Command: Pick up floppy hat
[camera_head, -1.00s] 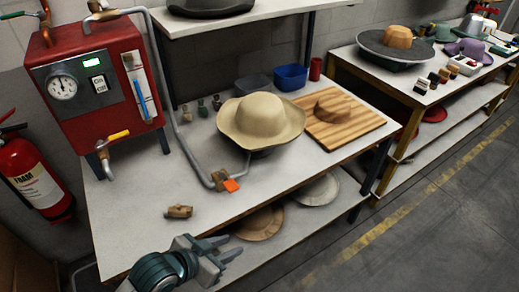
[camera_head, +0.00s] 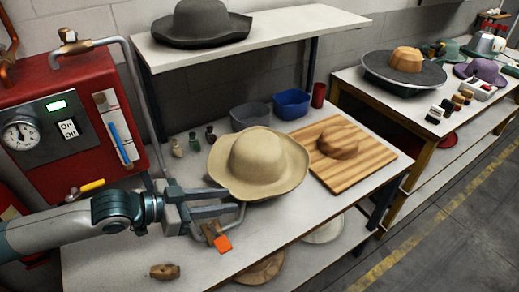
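The floppy hat (camera_head: 258,160) is cream-coloured with a wide wavy brim. It rests on the white-topped table (camera_head: 115,240), left of the wooden board. My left gripper (camera_head: 233,201) comes in from the left, with its two fingers apart and pointing right. The fingertips are at the hat's left front brim; I cannot tell whether the brim lies between them or whether they touch it. What supports the hat underneath is hidden. My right gripper is not in view.
A red machine (camera_head: 60,125) with a gauge stands at the left. A wooden board (camera_head: 365,165) with a brown block lies right. Bowls (camera_head: 291,103) and small bottles stand behind. A shelf above holds a dark hat (camera_head: 201,25).

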